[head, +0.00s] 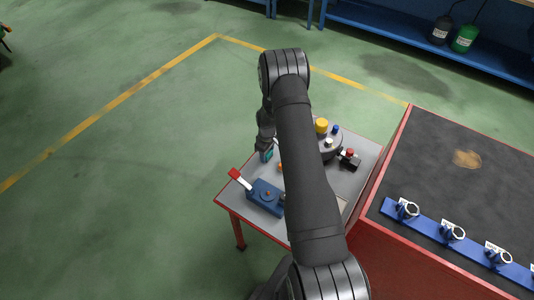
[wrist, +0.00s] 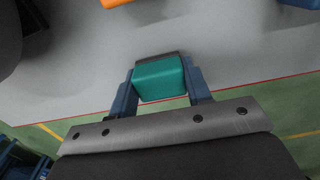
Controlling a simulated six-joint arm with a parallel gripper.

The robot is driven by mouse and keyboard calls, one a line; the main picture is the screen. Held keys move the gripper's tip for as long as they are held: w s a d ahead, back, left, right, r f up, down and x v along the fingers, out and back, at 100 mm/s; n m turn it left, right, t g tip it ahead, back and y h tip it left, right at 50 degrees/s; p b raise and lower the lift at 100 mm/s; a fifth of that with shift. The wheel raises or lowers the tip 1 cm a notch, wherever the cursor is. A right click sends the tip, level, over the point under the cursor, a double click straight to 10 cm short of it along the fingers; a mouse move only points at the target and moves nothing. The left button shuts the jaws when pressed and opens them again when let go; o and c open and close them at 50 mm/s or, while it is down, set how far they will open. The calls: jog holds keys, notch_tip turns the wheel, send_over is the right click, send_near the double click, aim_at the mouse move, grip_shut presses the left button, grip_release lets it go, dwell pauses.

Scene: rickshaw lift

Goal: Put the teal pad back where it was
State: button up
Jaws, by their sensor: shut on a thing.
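The teal pad (wrist: 160,80) sits between the two blue fingers of my gripper (wrist: 160,92) in the wrist view. My gripper is shut on it, with a finger against each side. In the head view the pad (head: 267,155) shows as a small teal patch at my gripper, over the left part of the grey table (head: 230,195). My arm covers much of the table there. I cannot tell whether the pad touches the tabletop.
A blue fixture with a red-tipped lever (head: 266,195) stands at the table's front left. An orange piece (wrist: 115,2) lies near the pad. A round part with coloured knobs (head: 321,127) stands behind my arm. A dark-topped red bench (head: 440,170) adjoins on the right.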

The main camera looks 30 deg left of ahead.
jog(key=shift+f, duration=0.15)
jog(key=o, duration=1.1)
notch_tip(320, 180, up, 12)
jog(key=shift+r, duration=0.2)
notch_tip(320, 180, down, 12)
jog(key=shift+f, duration=0.1)
jog(key=shift+r, duration=1.45)
